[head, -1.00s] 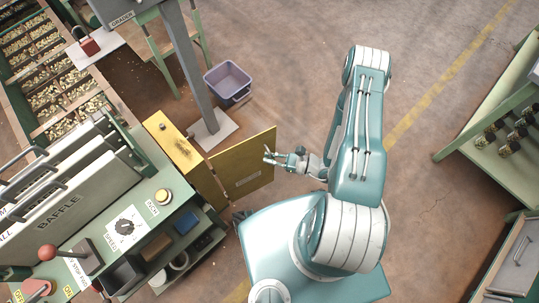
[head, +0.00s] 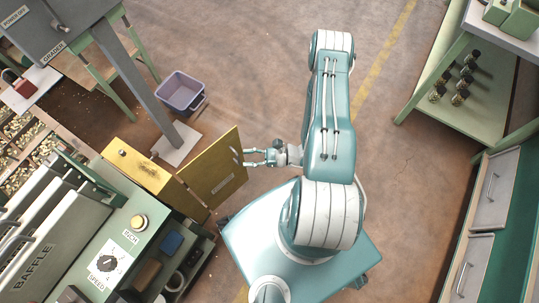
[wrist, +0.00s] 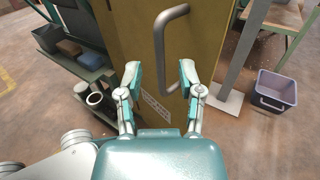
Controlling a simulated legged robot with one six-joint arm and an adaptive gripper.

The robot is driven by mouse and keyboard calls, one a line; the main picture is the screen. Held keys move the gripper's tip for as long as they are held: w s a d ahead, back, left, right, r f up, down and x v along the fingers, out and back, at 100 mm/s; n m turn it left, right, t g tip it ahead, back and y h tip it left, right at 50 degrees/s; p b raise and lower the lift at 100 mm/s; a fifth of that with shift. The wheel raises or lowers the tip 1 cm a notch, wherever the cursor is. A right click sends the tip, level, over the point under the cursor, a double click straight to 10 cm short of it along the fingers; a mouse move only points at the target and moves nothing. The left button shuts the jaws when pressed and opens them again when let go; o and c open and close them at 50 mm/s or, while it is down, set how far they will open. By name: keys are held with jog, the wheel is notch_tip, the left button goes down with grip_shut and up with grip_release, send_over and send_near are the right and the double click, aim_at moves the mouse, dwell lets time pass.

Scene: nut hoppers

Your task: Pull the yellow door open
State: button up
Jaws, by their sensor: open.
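The yellow door (head: 215,172) stands swung out from its yellow cabinet (head: 142,168). In the wrist view the yellow door (wrist: 128,28) fills the top middle, with a grey bar handle (wrist: 186,42) on its face. My gripper (head: 246,158) is open and empty beside the door's outer edge in the head view. In the wrist view my gripper (wrist: 160,76) has its fingers spread, with the handle ahead of them and partly behind the right finger. The fingers are not closed around it; I cannot tell whether they touch the door.
A grey post (head: 135,75) on a pale base stands behind the door, near a purple bin (head: 181,92). A green control bench (head: 135,240) is at the lower left. A green shelf (head: 450,105) and grey drawers (head: 495,190) stand at right.

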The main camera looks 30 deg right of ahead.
jog(key=v, duration=0.8)
jog(key=shift+d, duration=0.25)
